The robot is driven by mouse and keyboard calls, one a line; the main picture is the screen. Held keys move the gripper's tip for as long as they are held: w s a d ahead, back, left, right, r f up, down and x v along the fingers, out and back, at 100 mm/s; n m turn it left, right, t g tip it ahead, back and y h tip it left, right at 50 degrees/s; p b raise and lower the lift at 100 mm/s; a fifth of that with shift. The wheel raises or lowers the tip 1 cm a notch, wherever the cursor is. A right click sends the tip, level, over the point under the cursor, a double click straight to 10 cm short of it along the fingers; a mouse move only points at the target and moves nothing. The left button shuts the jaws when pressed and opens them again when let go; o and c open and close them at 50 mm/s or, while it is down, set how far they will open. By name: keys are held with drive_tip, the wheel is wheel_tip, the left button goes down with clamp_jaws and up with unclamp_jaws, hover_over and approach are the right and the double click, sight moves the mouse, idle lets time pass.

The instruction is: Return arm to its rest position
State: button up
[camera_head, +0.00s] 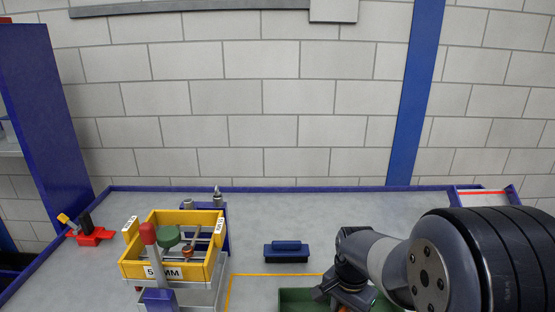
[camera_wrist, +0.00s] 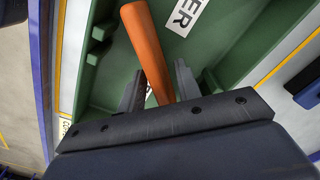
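My gripper (camera_wrist: 158,75) is open, with its two grey fingers apart on either side of an orange handle (camera_wrist: 145,40) in the wrist view. Small gaps show between the fingers and the handle. The handle lies in a green tray (camera_wrist: 103,35), with its lower end hidden by my gripper. In the head view my arm reaches in from the right, and my gripper (camera_head: 345,300) is low over the green tray (camera_head: 292,298). The fingertips are hidden there.
A yellow crate (camera_head: 150,271) with tools stands left on a grey stand. A dark blue brush-like block (camera_head: 286,252) lies behind the tray. A red item (camera_head: 92,236) sits at the far left. The grey table (camera_head: 380,215) is clear at the back right.

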drive_tip(key=shift+r+p, duration=0.3)
drive_tip(key=shift+r, duration=1.5)
drive_tip(key=shift+f, duration=0.1)
